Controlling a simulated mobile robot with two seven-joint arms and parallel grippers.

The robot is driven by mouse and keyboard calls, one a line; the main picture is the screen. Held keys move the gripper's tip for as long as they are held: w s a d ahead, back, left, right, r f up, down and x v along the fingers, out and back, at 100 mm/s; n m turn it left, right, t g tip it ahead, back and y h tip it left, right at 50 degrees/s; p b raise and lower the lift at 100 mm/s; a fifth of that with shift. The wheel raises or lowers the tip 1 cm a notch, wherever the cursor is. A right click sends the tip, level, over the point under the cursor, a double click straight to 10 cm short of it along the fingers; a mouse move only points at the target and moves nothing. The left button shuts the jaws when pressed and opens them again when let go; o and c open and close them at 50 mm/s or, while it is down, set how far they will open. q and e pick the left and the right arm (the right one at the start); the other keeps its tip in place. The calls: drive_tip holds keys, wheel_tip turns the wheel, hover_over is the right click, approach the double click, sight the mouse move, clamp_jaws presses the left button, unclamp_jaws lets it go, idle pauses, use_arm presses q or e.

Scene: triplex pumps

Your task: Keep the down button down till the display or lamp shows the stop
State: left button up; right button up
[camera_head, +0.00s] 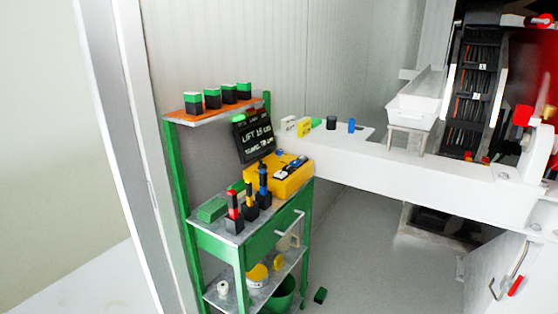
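Neither of my grippers is in view.
The green cart (262,240) carries red, yellow and blue-topped tools (249,201). An orange shelf (183,114) holds several green-and-black blocks. A white beam (420,172) runs right from the cart. A small green block (320,295) lies on the otherwise clear grey floor nearby.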

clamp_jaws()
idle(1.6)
